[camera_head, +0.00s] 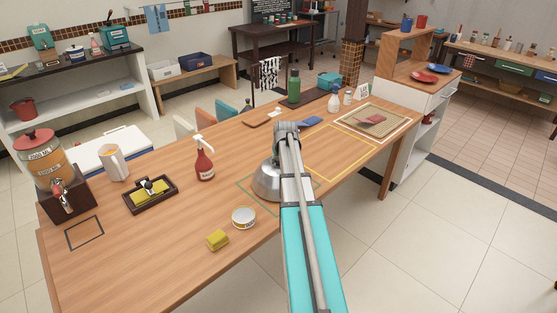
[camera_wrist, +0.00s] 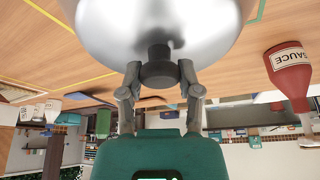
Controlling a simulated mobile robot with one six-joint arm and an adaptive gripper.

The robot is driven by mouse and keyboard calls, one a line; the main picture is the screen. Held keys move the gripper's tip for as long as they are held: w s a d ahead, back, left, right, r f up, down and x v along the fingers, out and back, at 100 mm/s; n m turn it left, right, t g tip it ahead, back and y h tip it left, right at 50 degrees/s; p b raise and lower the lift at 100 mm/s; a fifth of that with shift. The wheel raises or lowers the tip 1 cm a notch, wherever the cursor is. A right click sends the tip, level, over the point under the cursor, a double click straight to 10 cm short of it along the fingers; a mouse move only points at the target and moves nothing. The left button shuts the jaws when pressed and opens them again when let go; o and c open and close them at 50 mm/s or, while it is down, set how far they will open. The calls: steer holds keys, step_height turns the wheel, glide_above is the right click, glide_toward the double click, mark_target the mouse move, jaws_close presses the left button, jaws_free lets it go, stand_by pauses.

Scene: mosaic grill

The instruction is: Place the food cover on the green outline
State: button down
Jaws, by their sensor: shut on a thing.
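The food cover is a shiny metal dome (camera_head: 266,182) at the middle of the wooden table, partly hidden by my arm. It also fills the top of the wrist view (camera_wrist: 155,25), where its dark knob (camera_wrist: 159,68) shows. My gripper (camera_wrist: 160,72) is shut on the knob, one finger on each side. In the head view the gripper is mostly hidden behind the arm. The green outline (camera_head: 258,204) on the table shows around the dome, with its right part hidden by my arm. I cannot tell whether the dome's rim touches the table.
A white round tin (camera_head: 243,217) and a yellow block (camera_head: 217,240) are in front of the dome. A red sauce bottle (camera_head: 204,160) stands to its left. A yellow outline (camera_head: 347,139) lies empty on the right. A tray (camera_head: 151,193) is further left.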

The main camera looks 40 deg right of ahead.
steer(key=shift+f+b, duration=0.55)
steer(key=shift+f, duration=0.05)
steer(key=shift+c, duration=1)
jaws_free()
steer(key=shift+r, duration=0.1)
steer(key=shift+s, duration=0.1)
